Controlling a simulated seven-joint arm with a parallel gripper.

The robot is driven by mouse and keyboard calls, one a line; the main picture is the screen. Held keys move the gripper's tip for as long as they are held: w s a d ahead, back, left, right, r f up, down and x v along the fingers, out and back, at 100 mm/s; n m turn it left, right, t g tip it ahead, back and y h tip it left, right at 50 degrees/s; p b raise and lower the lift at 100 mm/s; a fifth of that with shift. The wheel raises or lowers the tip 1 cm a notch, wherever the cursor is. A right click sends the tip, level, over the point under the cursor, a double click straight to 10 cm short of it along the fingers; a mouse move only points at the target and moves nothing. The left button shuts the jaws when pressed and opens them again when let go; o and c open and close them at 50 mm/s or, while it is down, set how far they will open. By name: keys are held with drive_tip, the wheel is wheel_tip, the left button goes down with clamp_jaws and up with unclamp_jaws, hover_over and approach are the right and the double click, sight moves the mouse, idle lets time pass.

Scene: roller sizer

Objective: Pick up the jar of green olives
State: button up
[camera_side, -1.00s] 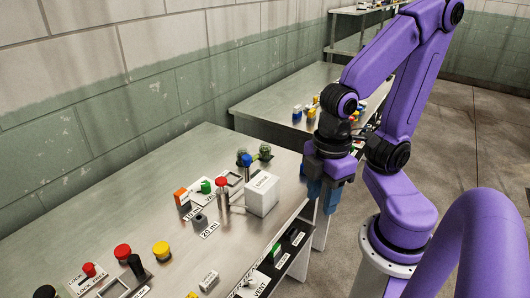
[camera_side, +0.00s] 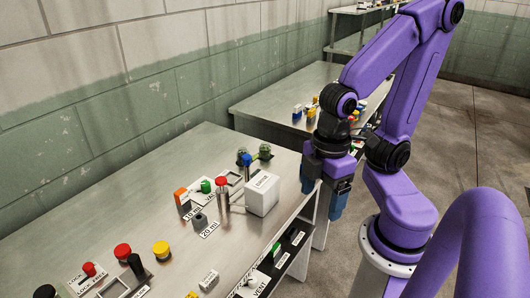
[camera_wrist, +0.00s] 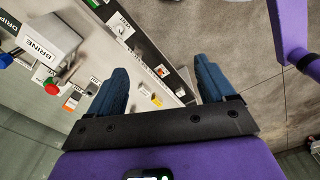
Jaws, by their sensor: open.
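Two small greenish jars stand near the far edge of the metal table in the side view, one on the left (camera_side: 242,156) and one on the right (camera_side: 265,152). They are too small to tell which holds green olives. No jar can be made out in the wrist view. My gripper (camera_side: 322,190) hangs off the table's right edge, to the right of the jars and apart from them. Its two blue fingers point down, spread and empty. They also show spread in the wrist view (camera_wrist: 160,82).
A white box (camera_side: 262,195), labelled BRINE in the wrist view (camera_wrist: 48,38), stands between the jars and the near table edge. A red-topped post (camera_side: 222,193) and a blue-topped part (camera_side: 247,161) stand close by. A second table (camera_side: 262,104) is behind.

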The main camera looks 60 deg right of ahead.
drive_tip(key=w+f+m+t+y, duration=0.1)
drive_tip(key=w+f+m+t, duration=0.15)
drive_tip(key=w, duration=0.85)
drive_tip(key=w+f+m+t+y, duration=0.1)
drive_tip(key=w+f+t, duration=0.3)
drive_tip(key=w, duration=0.7)
drive_tip(key=m+t+h, duration=0.6)
drive_tip(key=m+h, duration=0.2)
drive_tip(key=m, duration=0.6)
hover_over(267, 146)
drive_tip(key=s+a, duration=0.3)
drive_tip(key=s, duration=0.4)
drive_tip(key=s+a, duration=0.3)
drive_tip(key=s, duration=0.3)
wheel_tip(267, 146, down, 8)
drive_tip(key=shift+n+y, duration=0.25)
drive_tip(key=shift+y, duration=0.05)
drive_tip(key=shift+s+d+f+x, duration=0.1)
drive_tip(key=shift+x, duration=2.8)
drive_tip(key=shift+s+d+f+x, duration=0.1)
drive_tip(key=shift+d+x, duration=0.05)
drive_tip(key=shift+x, duration=2.7)
drive_tip(key=shift+s+d+f+x, duration=0.1)
drive_tip(key=shift+x, duration=2.8)
